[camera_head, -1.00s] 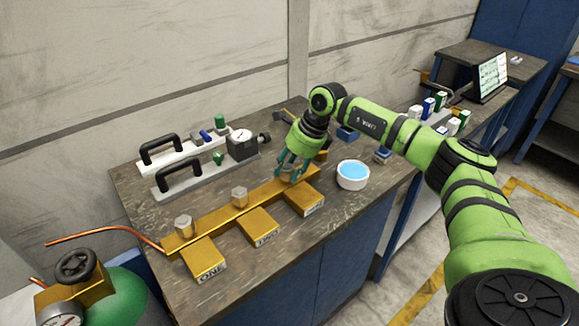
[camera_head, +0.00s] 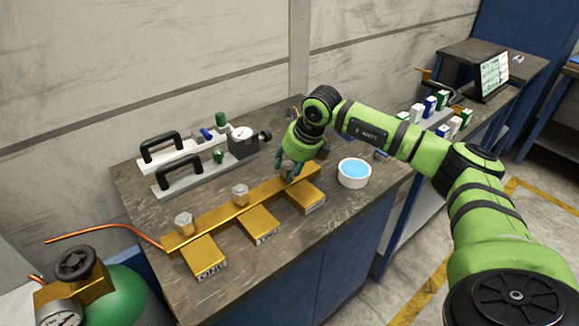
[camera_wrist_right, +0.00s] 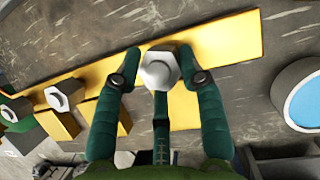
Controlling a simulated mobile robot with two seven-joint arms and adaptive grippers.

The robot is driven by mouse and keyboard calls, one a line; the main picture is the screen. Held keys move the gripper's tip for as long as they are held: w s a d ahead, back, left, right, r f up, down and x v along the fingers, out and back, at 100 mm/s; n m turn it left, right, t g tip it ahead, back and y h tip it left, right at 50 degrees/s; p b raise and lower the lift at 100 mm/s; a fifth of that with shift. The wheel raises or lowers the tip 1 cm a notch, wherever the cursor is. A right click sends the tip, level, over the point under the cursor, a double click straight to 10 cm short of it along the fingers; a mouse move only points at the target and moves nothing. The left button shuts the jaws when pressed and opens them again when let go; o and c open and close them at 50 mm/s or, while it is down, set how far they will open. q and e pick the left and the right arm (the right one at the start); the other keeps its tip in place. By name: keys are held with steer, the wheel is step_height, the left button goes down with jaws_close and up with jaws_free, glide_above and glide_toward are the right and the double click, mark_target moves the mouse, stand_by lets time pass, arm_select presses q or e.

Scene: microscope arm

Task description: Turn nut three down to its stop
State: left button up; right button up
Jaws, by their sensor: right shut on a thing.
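The brass manifold bar (camera_head: 213,217) lies along the bench, with three brass blocks in front; the nearest reads ONE. Silver hex nuts stand above the first block (camera_head: 184,222) and the middle block (camera_head: 240,194). My right gripper (camera_head: 289,174) is at the third, far-end position and largely hides the nut there. My left gripper is not in view.
A white bowl of blue liquid (camera_head: 354,173) stands right of the third block. Behind the bar are fixtures with black handles (camera_head: 178,175) and a gauge box (camera_head: 243,142). A green gas cylinder (camera_head: 124,294) with a copper pipe is at lower left. The front left bench top is clear.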

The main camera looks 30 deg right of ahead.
steer(key=m, duration=0.2)
steer(key=m+h+b, duration=0.1)
steer(key=shift+f+m+h, duration=0.15)
steer(key=shift+m+h, duration=0.15)
steer(key=shift+m, duration=0.1)
steer(key=shift+m+h+b, duration=0.8)
steer(key=shift+m+b, duration=0.3)
steer(key=shift+m, duration=1.2)
steer(key=shift+g, duration=0.3)
steer(key=o, duration=1.1)
steer(key=shift+c, duration=0.2)
